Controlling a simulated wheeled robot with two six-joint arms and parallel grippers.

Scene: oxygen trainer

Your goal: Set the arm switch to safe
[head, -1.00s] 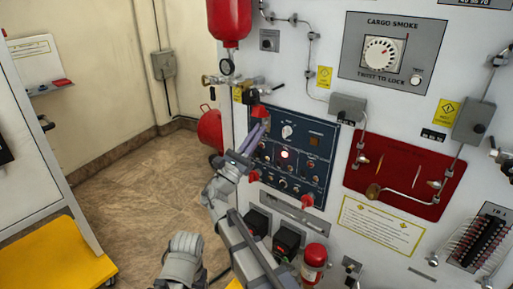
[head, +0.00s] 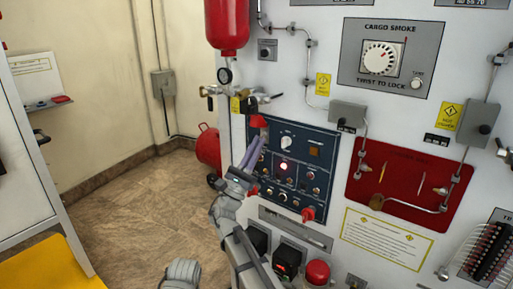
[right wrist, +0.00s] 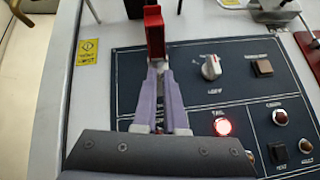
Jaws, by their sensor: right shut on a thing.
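The dark blue control panel (head: 322,146) is on the white wall, with a white rotary knob (head: 287,142) and a lit red lamp (head: 284,167). At its upper left corner is a red switch piece (head: 257,121), upright in the right wrist view (right wrist: 154,32). My right gripper (head: 261,135) comes from below. Its purple fingers meet at the lower end of the red switch piece and are shut on it. The fingertips hide its base, and I cannot read its label or position. My left gripper is not in view.
A brass valve with a gauge (head: 224,76) and a red bottle (head: 231,22) are above left. A red plate with pipes (head: 405,180) is to the right. Floor at left is open.

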